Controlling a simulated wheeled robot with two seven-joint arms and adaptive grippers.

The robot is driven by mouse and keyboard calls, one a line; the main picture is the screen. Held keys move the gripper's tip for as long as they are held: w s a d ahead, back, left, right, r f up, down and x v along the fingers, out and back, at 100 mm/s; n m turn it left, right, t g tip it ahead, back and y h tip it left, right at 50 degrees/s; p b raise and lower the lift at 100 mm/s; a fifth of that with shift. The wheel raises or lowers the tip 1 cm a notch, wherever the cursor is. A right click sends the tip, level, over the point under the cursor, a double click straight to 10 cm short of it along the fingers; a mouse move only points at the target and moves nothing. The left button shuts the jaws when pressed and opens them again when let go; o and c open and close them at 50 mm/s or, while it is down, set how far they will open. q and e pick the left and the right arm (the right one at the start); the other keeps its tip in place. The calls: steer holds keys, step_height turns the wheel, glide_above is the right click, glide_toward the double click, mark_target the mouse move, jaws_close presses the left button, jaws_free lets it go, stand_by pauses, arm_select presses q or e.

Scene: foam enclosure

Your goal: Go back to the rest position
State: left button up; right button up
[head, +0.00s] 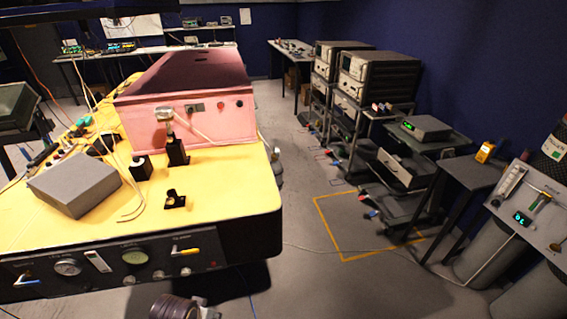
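Neither of my grippers shows clearly in the head view. A dark, ridged round part is cut off by the bottom edge, and I cannot tell what it is. In front of me is a yellow-topped bench (235,196) with a black front panel (100,268) carrying gauges and handles. On it stands a pink box enclosure (228,107). A black stand (177,152) with a silver-headed piece (164,114) is in front of the box. A small black block (141,168) and a black holder (175,200) stand nearby.
A grey box (75,185) and loose cables lie on the bench's left side. Instrument racks (365,85) and a small dark table (470,173) line the right. Yellow tape (330,233) marks the floor. Grey floor between bench and racks is mostly open.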

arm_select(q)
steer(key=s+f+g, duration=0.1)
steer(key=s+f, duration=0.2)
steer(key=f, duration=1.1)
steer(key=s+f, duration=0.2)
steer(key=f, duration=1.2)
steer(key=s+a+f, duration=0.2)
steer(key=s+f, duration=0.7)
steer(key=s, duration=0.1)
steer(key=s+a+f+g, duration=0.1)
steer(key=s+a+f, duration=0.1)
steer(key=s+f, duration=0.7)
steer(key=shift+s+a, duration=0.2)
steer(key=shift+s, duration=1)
